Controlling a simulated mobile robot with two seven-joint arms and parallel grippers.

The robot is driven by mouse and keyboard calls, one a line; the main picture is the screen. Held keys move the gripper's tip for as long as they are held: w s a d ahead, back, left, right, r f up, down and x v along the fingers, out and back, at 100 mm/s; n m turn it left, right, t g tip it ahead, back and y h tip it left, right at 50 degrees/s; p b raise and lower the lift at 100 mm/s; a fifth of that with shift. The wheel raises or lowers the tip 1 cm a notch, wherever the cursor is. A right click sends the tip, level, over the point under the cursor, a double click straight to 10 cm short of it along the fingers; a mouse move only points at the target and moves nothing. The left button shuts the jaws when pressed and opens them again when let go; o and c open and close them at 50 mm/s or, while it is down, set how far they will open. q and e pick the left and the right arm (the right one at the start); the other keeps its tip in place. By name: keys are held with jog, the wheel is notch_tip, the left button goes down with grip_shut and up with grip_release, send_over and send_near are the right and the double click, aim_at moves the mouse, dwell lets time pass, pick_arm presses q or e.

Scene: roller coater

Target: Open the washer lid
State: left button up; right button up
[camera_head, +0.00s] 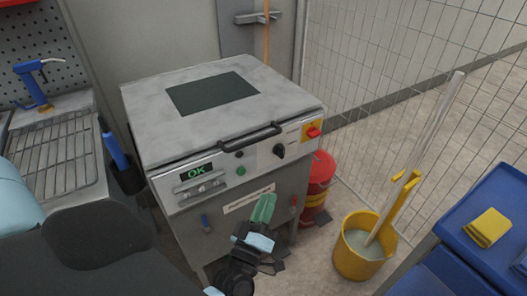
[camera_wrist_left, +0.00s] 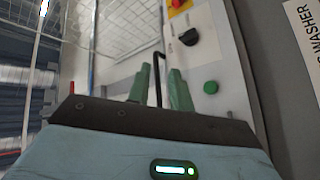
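The washer (camera_head: 235,215) is a grey box-shaped machine in the middle of the head view. Its lid (camera_head: 145,115) lies flat and closed on top, with a dark window in it. A black bar handle (camera_head: 250,137) sits at the lid's front edge; it also shows in the left wrist view (camera_wrist_left: 158,72). My left gripper (camera_head: 265,205) has green fingers and is in front of the washer, below the handle. In the left wrist view its fingers (camera_wrist_left: 158,84) are apart, with the handle visible through the gap; they appear not to touch it. My right gripper is not visible.
The front panel has an OK display (camera_head: 196,171), a black knob (camera_head: 279,150) and a red switch (camera_head: 313,132). A red canister (camera_head: 319,175) and yellow mop bucket (camera_head: 360,257) stand right.

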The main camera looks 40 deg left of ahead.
aim_at(257, 140)
pick_arm(q)
jog(key=w+a+r+n+g+y, duration=0.1)
jog(key=w+a+r+n+y, duration=0.2)
jog(key=w+a+r+n+g+y+b, duration=0.1)
jog(key=w+a+r+n+y, duration=0.2)
jog(key=n+y, duration=0.1)
jog(key=w+a+r+n+g+y+b, duration=0.1)
jog(key=w+a+r+n+y, duration=0.2)
jog(key=n, duration=0.1)
jog(key=shift+w+a+r+y, duration=0.1)
jog(key=shift+w+a+y, duration=0.2)
jog(key=shift+a, duration=0.05)
grip_shut()
